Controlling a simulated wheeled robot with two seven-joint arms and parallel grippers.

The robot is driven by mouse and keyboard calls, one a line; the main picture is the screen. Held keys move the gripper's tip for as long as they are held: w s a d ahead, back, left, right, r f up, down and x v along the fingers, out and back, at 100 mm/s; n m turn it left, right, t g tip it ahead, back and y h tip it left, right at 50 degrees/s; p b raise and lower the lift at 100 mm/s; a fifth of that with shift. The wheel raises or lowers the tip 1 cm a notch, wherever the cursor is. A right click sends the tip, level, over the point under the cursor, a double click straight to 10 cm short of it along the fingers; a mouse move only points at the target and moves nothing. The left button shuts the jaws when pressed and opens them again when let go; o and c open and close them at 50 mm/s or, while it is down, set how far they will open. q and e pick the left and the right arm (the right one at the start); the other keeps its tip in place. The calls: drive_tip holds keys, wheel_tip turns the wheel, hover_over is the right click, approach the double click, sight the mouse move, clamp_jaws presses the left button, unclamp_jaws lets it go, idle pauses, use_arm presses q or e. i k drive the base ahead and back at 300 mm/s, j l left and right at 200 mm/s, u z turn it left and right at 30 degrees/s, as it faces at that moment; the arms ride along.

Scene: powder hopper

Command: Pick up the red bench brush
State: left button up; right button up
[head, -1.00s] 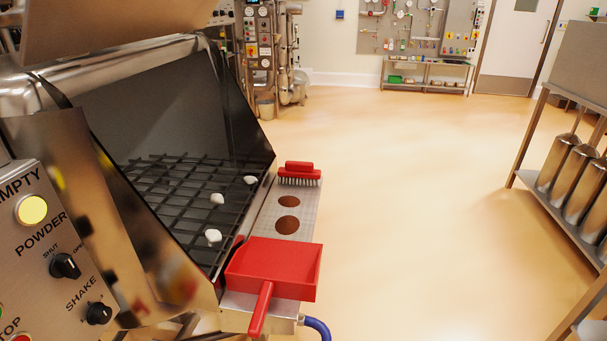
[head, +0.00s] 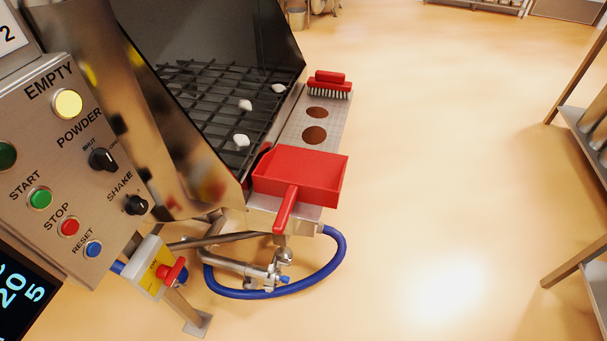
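The red bench brush (head: 330,84) lies bristles down at the far end of the perforated metal side shelf (head: 327,129), beside the hopper. Its red handle block is on top and its pale bristles face me. A red dustpan (head: 300,176) sits at the near end of the same shelf, its handle pointing toward me. Two round brown-looking holes or discs lie between the brush and the dustpan. Neither of my grippers is in the head view.
The hopper's black grid (head: 215,100) holds a few white lumps. A control panel (head: 75,150) with buttons and knobs stands at the left. A blue hose (head: 338,262) loops below the shelf. A metal rack (head: 580,120) stands at the right. The floor between is clear.

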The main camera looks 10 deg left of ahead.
sight(326, 82)
drive_tip(key=i+l+u, duration=0.3)
drive_tip(key=l, duration=0.35)
drive_tip(key=i+l+u, duration=0.1)
drive_tip(key=i+l, duration=0.2)
drive_tip(key=i+l+u, duration=0.15)
drive_tip(key=l, duration=0.25)
drive_tip(key=i+l+u, duration=0.15)
drive_tip(key=l, duration=0.2)
drive_tip(key=i+l+u, duration=0.15)
drive_tip(key=l, duration=0.25)
drive_tip(key=l+u, duration=0.1)
drive_tip(key=l, duration=0.3)
drive_tip(key=i, duration=0.1)
